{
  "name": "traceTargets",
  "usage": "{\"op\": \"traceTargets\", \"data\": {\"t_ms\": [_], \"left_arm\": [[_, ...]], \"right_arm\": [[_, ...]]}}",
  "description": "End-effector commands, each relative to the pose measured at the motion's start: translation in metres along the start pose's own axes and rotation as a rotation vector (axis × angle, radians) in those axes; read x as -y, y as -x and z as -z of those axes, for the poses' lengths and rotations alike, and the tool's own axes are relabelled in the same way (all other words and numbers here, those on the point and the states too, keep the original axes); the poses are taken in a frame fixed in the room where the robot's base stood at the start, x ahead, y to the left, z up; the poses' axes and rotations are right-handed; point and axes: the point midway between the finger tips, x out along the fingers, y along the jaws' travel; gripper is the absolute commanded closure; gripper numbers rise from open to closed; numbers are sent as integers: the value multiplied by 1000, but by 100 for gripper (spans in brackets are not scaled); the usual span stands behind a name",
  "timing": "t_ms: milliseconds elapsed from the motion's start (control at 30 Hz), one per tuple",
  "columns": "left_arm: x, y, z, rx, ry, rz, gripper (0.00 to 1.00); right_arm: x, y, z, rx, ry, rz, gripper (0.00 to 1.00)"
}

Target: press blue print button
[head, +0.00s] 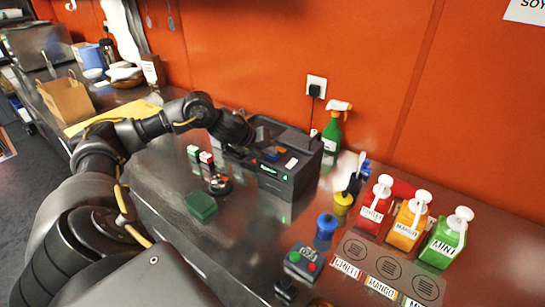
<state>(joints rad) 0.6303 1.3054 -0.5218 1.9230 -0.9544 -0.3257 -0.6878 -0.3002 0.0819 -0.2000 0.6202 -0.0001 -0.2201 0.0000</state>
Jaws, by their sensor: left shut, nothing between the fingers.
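A dark box-shaped machine (290,180), which looks like a printer, stands on the metal counter near the orange wall. A small blue patch (269,155) shows on its top, beside a small orange patch and a white one; it may be the blue print button. A green-lit display shows on the front edge. My left arm reaches in from the left, and my left gripper (250,143) is over the left part of the machine, close to the blue patch. It is shut and holds nothing. Whether its tips touch anything is too small to tell. My right gripper is out of view.
Red, orange and green pump bottles (409,217) stand at the right. A small box with green and red buttons (303,262) sits in front. A green block (201,206) and small shakers lie left of the machine. A green spray bottle (332,132) stands behind.

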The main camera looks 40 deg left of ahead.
Motion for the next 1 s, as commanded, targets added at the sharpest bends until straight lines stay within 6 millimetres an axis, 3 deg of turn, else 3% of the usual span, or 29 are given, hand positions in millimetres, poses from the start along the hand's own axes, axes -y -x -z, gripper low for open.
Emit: {"op": "traceTargets", "data": {"t_ms": [633,1000], "left_arm": [[-2,-3,2,-1,0,0,100],[6,8,-6,0,0,0,100]], "right_arm": [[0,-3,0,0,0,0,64],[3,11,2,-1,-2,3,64]]}}
